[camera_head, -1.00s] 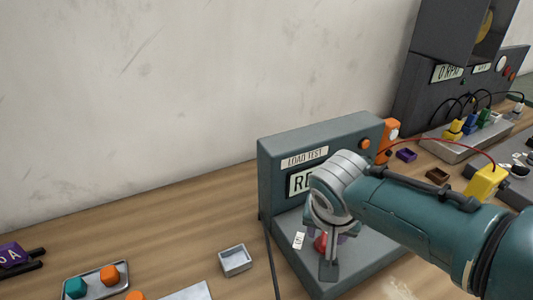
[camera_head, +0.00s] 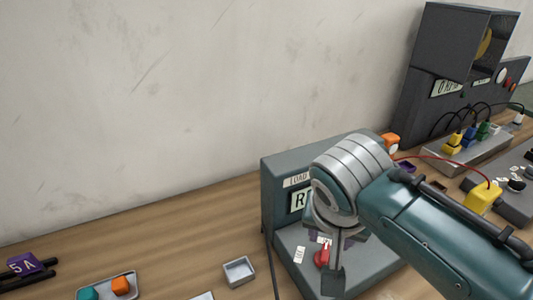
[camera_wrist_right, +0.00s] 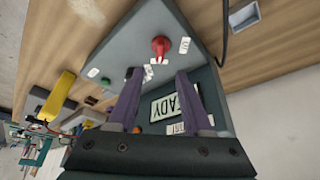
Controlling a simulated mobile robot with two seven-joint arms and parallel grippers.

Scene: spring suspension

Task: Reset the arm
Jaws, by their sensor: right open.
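My right gripper (camera_head: 334,262) hangs in front of the grey load test unit (camera_head: 284,215) in the head view. In the right wrist view its two purple fingers (camera_wrist_right: 157,88) are apart, with nothing held between them. The unit's red knob (camera_head: 321,256) sits on the base beside the gripper, and in the wrist view the knob (camera_wrist_right: 160,47) lies beyond the fingertips, apart from them. The unit's display (camera_wrist_right: 176,103) shows letters ending in "ADY", partly covered by a finger. My right arm hides much of the unit's front panel in the head view. My left gripper is not in view.
A small grey tray (camera_head: 252,277) stands left of the unit. A tray with teal and orange blocks (camera_head: 132,278) is at lower left, near a purple 5A block (camera_head: 24,264). Coloured plugs (camera_head: 453,143) and a yellow block (camera_head: 482,198) are at right.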

